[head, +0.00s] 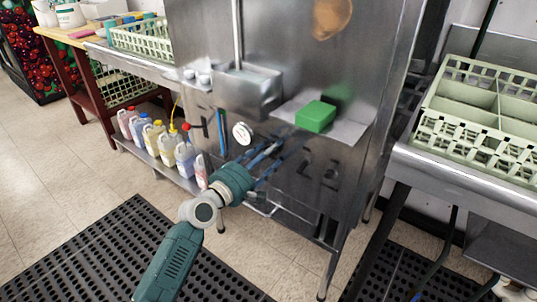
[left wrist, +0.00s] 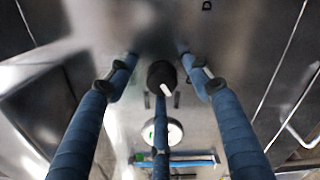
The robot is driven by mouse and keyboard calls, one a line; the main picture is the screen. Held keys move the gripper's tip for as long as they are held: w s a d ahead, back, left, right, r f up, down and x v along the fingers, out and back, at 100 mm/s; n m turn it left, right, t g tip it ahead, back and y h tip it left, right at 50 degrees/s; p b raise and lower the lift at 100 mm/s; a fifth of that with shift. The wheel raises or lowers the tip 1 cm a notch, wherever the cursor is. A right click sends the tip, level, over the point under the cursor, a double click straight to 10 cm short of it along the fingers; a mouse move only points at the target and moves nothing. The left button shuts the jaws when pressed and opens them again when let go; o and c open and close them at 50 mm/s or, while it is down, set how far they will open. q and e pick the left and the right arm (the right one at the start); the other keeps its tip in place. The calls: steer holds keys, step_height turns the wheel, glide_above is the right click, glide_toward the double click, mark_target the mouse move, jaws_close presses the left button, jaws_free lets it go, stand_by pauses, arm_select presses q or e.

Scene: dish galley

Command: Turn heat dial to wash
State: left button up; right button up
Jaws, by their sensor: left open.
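The heat dial shows in the left wrist view as a black round knob (left wrist: 161,76) with a white pointer mark, on the steel front of the machine (head: 290,205). My left gripper (head: 270,158) is open in front of that panel. In the left wrist view its blue fingers (left wrist: 160,72) stand around the knob, with gaps between them and the knob; I cannot tell whether any finger touches it. In the head view the knob seems hidden by the gripper. The setting labels, including wash, are not readable. My right gripper is not in view.
A white round gauge (head: 242,133) sits just left of the gripper. A green block (head: 315,117) lies on a steel ledge above it. Several bottles (head: 154,137) stand on a low shelf at left. A rack (head: 478,120) stands on the right counter. Black mats (head: 150,235) cover the floor.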

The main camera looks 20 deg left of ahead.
arm_select(q)
steer(key=shift+c, duration=0.2)
steer(key=c, duration=1.1)
